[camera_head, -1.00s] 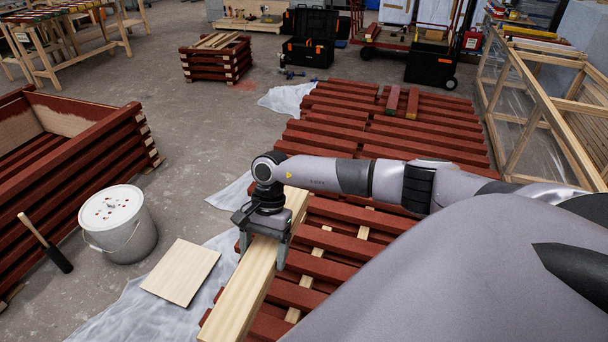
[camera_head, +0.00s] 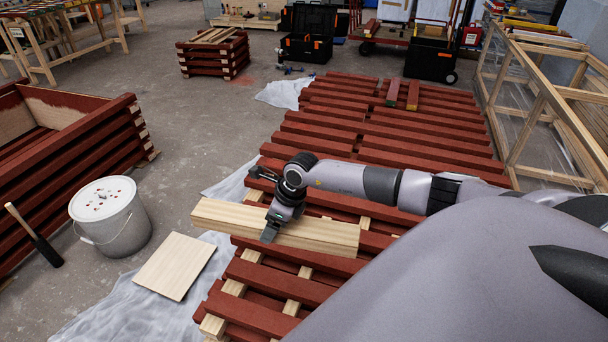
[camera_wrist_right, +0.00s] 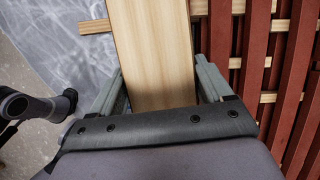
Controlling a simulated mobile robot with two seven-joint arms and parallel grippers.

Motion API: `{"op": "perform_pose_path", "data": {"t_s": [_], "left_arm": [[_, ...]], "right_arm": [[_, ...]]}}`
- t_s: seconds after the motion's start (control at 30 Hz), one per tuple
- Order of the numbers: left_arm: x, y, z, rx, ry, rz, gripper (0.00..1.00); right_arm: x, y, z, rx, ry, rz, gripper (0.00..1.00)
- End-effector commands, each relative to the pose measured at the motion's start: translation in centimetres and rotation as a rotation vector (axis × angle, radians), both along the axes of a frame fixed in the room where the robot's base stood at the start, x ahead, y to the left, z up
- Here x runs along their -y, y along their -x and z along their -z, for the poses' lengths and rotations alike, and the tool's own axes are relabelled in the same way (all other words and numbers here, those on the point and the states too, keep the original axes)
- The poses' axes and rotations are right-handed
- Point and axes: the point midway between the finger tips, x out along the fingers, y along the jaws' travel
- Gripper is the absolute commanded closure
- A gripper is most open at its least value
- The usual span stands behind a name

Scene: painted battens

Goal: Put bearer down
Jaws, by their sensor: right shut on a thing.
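The bearer, a thick pale bare-wood beam (camera_head: 325,234), is held by my right gripper (camera_head: 271,218) over the near part of the rows of red painted battens (camera_head: 300,262). It lies nearly level across the head view, about in line with the battens, its left end reaching over the plastic sheet. In the right wrist view the beam (camera_wrist_right: 152,45) runs between the two fingers of the gripper (camera_wrist_right: 160,88). I cannot tell whether its underside touches the battens or the pale strips (camera_head: 250,256) below. My left gripper is not in view.
Stacked red timbers (camera_head: 95,140) stand beyond. A wooden frame (camera_head: 520,135) stands at the right. Bare floor (camera_head: 200,130) lies between.

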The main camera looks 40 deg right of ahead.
Motion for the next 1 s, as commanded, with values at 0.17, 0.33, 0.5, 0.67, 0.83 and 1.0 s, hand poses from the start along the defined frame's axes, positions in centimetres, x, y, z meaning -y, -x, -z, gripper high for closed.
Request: {"op": "perform_pose_path", "data": {"t_s": [0.17, 0.33, 0.5, 0.67, 0.83, 1.0], "left_arm": [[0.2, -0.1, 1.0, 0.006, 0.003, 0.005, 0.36], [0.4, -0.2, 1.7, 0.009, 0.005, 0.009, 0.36], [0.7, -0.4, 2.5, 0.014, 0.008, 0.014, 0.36], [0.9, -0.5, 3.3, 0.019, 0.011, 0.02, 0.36], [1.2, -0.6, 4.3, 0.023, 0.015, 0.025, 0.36], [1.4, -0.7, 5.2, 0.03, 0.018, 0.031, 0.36]], "right_arm": [[1.4, -0.8, 1.5, 0.005, -0.001, 0.211, 0.88], [2.9, -1.4, 2.9, 0.004, 0.0, 0.418, 0.88], [4.4, -1.9, 4.3, 0.004, -0.002, 0.632, 0.88], [6.0, -2.3, 5.8, 0.003, -0.002, 0.85, 0.88], [8.0, -2.6, 7.6, 0.002, -0.001, 1.103, 0.88], [10.1, -2.7, 9.5, 0.003, -0.001, 1.369, 0.88]]}}
